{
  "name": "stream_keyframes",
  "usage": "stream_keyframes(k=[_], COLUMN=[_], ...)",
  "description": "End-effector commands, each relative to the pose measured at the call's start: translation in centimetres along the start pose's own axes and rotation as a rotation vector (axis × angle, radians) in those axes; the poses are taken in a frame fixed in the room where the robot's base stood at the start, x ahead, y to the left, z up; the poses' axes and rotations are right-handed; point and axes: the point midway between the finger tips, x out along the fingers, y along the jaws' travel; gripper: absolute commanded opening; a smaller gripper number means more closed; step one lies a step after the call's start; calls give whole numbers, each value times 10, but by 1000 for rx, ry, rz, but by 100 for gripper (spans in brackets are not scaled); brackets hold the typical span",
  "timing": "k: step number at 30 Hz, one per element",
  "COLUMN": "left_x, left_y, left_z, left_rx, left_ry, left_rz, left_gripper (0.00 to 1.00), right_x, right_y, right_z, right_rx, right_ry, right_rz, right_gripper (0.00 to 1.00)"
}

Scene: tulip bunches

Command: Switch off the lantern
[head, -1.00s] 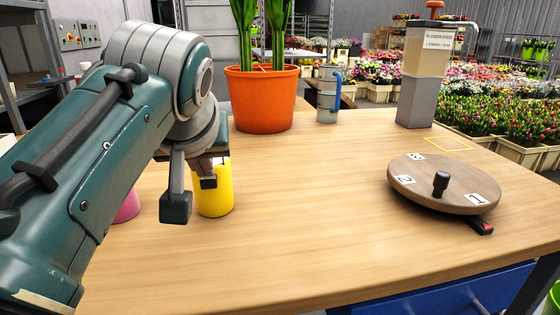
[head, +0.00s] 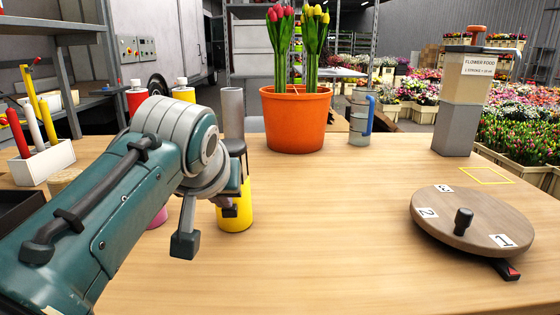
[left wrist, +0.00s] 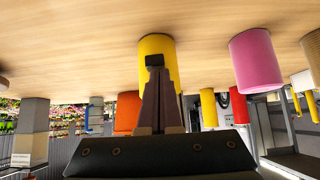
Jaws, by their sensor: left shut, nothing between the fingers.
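I cannot pick out a lantern for certain in either view. My left gripper (head: 230,211) is shut and empty, in front of a yellow cylinder (head: 240,220) on the wooden table. In the left wrist view the shut fingers (left wrist: 155,62) overlap the yellow cylinder (left wrist: 172,50); whether they touch it I cannot tell. A grey cylinder (head: 232,110) stands behind my left wrist, its lower part hidden. A grey jug-like thing (head: 360,117) with a blue handle stands right of the flowerpot. My right gripper is not in view.
An orange pot (head: 297,125) of tulips stands at the back. A pink cylinder (left wrist: 255,60) stands beside the yellow one. A numbered turntable (head: 475,215) and a flower-food dispenser (head: 460,115) are at the right. The table's middle (head: 330,230) is clear.

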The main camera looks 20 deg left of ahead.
Motion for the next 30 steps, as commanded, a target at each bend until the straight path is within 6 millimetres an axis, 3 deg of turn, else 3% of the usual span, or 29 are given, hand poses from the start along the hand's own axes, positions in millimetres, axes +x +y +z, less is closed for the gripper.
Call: stream_keyframes(k=[6, 21, 30], left_x=[-29, -112, -122], left_y=[-6, -6, -5], left_z=[-38, -32, -30], left_rx=[0, 0, -1], left_ry=[9, 14, 13], left_rz=[5, 7, 7], left_gripper=[0, 0, 0], right_x=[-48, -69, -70], right_y=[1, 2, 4], right_z=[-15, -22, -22], right_rx=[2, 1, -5], right_ry=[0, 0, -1], right_rz=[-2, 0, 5], right_gripper=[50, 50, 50])
